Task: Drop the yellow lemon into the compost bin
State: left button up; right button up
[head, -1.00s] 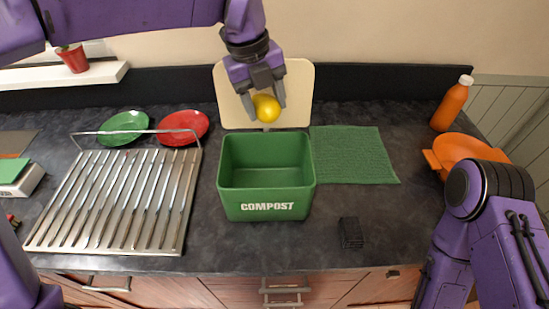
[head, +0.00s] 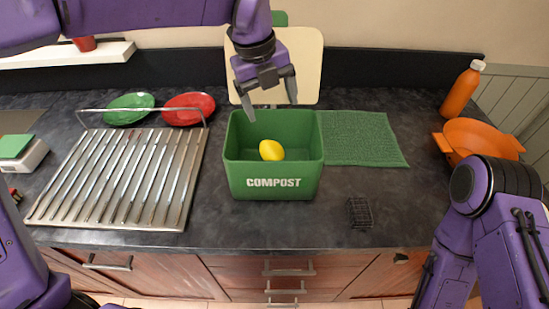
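The yellow lemon (head: 271,150) is inside the green compost bin (head: 274,187), which stands on the dark counter with "COMPOST" on its front. My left gripper (head: 271,108) is above the back of the bin, fingers pointing down and spread apart, with nothing between them. The lemon is below the fingers and apart from them. My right arm comes in at the lower right, but its gripper is out of the picture.
A metal drying rack (head: 120,178) stands left of the bin, with a green plate (head: 128,108) and a red plate (head: 189,109) behind it. A green mat (head: 361,138) lies to the right. An orange bowl (head: 478,138) and orange bottle (head: 462,90) stand far right. A small black mesh object (head: 360,212) sits in front.

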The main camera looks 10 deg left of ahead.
pick_arm(q)
jog(key=w+b+v, duration=0.1)
jog(key=v, duration=0.9)
jog(key=shift+s+r, duration=0.15)
jog(key=shift+s, duration=0.05)
